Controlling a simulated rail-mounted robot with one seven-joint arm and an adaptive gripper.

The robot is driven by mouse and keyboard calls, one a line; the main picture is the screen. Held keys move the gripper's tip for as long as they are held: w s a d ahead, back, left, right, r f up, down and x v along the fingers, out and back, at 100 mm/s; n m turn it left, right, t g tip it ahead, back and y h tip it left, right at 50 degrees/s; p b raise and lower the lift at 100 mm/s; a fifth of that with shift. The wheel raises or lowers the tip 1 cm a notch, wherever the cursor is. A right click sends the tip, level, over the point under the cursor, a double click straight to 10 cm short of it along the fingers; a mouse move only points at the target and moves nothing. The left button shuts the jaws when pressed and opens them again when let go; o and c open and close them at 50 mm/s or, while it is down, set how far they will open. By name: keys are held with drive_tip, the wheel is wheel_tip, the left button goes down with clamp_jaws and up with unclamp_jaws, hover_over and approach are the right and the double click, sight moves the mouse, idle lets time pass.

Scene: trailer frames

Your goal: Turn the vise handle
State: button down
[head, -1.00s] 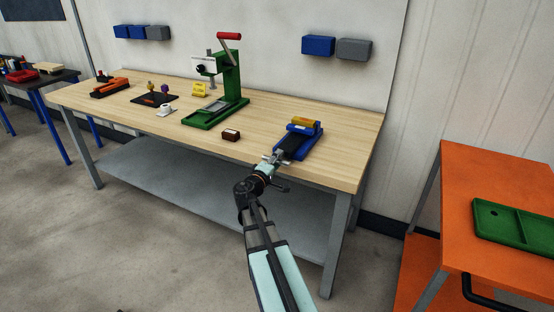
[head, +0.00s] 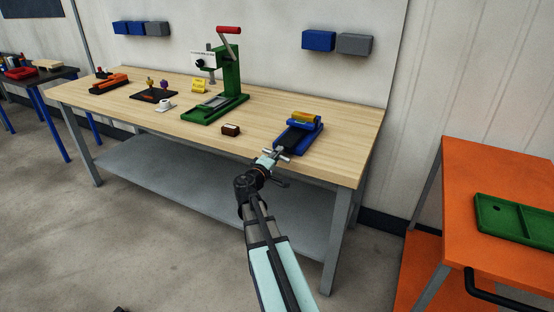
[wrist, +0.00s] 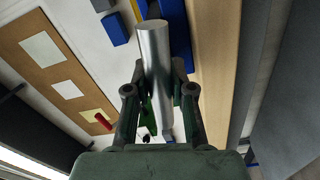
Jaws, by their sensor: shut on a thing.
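The blue vise (head: 312,140) stands at the right front of the wooden workbench, with a yellow-orange piece (head: 306,117) at its far end. Its silver handle (head: 283,156) is a bar at the vise's near end, by the bench's front edge. My gripper (head: 269,160) is at that handle, reaching in from the front. In the wrist view the handle is a thick silver bar (wrist: 158,70) running between the two fingers of my gripper (wrist: 159,95), which are shut on it. The fingertips are partly hidden behind the bar.
A dark brown block (head: 231,130) lies left of the vise. A green press (head: 228,80) with a red-gripped lever stands farther left. An orange table (head: 480,180) with a green tray (head: 515,222) is at the right. Bench space right of the vise is clear.

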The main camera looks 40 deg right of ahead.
drive_tip(key=m+b, duration=0.1)
drive_tip(key=b, duration=0.2)
drive_tip(key=shift+f+b, duration=0.3)
drive_tip(key=shift+r+m+b, duration=0.25)
drive_tip(key=shift+m+b, duration=0.25)
drive_tip(key=shift+b, duration=0.1)
drive_tip(key=c, duration=0.9)
unclamp_jaws()
drive_tip(key=v, duration=1.2)
